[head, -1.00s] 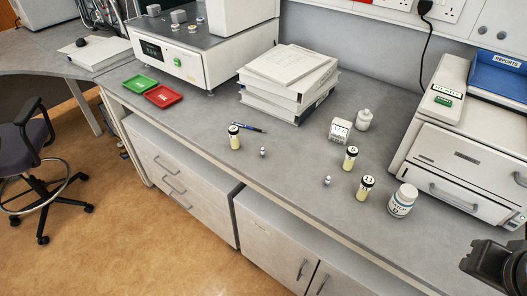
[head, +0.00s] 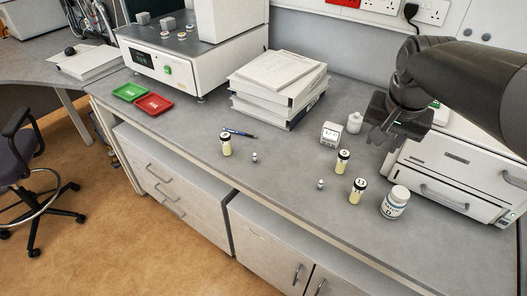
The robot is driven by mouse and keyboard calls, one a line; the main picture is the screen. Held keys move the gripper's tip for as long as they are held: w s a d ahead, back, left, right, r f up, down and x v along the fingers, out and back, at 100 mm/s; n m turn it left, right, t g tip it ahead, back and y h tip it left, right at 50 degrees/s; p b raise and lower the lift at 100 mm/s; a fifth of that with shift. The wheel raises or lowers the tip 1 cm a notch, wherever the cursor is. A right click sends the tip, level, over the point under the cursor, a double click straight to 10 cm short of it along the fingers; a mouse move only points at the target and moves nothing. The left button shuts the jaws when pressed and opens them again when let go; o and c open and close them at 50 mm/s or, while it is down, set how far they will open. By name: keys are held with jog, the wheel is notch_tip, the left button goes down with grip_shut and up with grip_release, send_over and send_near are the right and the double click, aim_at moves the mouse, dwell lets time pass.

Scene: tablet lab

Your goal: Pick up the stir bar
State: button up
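I cannot make out for certain which thing is the stir bar. Two very small pale grey pieces stand on the bench: one small piece (head: 254,158) right of the left dark-capped vial, another small piece (head: 320,184) left of the front vials. They are too small to tell what they are. My gripper (head: 388,138) hangs in the air at the right, in front of the white machine and above the bench, apart from both pieces. Its fingers are dark and seen at an angle, so their opening is unclear.
Dark-capped vials (head: 226,143) (head: 343,161) (head: 357,190), a white jar (head: 395,202), a small white box (head: 330,134) and a white bottle (head: 354,122) stand nearby. The front bench is mostly clear.

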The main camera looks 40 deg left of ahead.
jog(key=w+a+f, duration=0.2)
jog(key=a+f, duration=0.1)
jog(key=a, duration=1)
jog(key=n+g, duration=0.1)
send_near(255, 154)
jog(key=shift+h, duration=0.4)
jog(key=f, duration=0.2)
jog(key=a+f, duration=0.1)
jog(key=f, duration=0.1)
jog(key=shift+w+f, duration=0.15)
jog(key=shift+w, duration=0.1)
jog(key=shift+w+a+f, duration=0.1)
jog(key=shift+w+f, duration=0.15)
jog(key=shift+f, duration=0.75)
jog(key=shift+w+f, duration=0.25)
jog(key=shift+f, duration=0.75)
jog(key=shift+w+f, duration=0.25)
jog(key=shift+f, duration=0.8)
grip_shut()
